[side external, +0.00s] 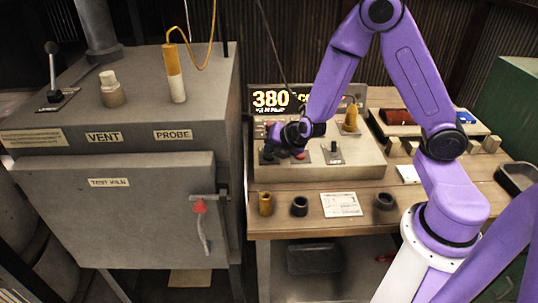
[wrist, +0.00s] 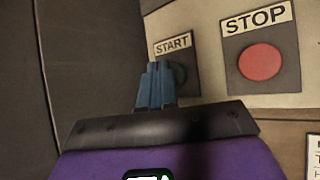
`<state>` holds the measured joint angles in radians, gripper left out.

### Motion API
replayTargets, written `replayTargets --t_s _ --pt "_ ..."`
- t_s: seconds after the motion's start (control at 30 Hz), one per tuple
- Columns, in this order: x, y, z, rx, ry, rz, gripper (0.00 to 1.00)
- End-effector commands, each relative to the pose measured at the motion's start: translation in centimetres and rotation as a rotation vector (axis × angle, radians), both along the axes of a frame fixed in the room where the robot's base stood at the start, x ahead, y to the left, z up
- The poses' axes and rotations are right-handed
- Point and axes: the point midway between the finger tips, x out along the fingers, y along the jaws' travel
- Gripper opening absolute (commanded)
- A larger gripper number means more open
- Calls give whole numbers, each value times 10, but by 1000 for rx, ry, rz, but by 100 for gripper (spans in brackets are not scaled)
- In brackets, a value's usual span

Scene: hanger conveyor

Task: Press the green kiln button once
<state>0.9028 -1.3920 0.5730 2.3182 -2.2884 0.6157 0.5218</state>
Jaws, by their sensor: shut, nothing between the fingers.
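The start button (wrist: 180,74) is a dark green round on a dark plate under a START label (wrist: 172,44) in the wrist view. My gripper's blue fingers (wrist: 158,72) are shut and empty. They are in front of the button and hide most of it; I cannot tell whether they touch it. In the side view my gripper (side external: 272,143) is low over the left end of the control panel (side external: 340,170), and the green button is hidden there.
A red STOP button (wrist: 259,62) is right of the start button. The grey kiln (side external: 120,165) stands close on the left. A lit display (side external: 272,100) reads 380.

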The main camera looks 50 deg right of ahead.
Motion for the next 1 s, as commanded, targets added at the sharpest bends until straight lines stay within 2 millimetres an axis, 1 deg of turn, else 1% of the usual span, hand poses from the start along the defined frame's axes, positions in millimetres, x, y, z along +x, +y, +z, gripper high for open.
replayTargets --t_s 1.0 --pt "0 0 -9 0 0 0 0"
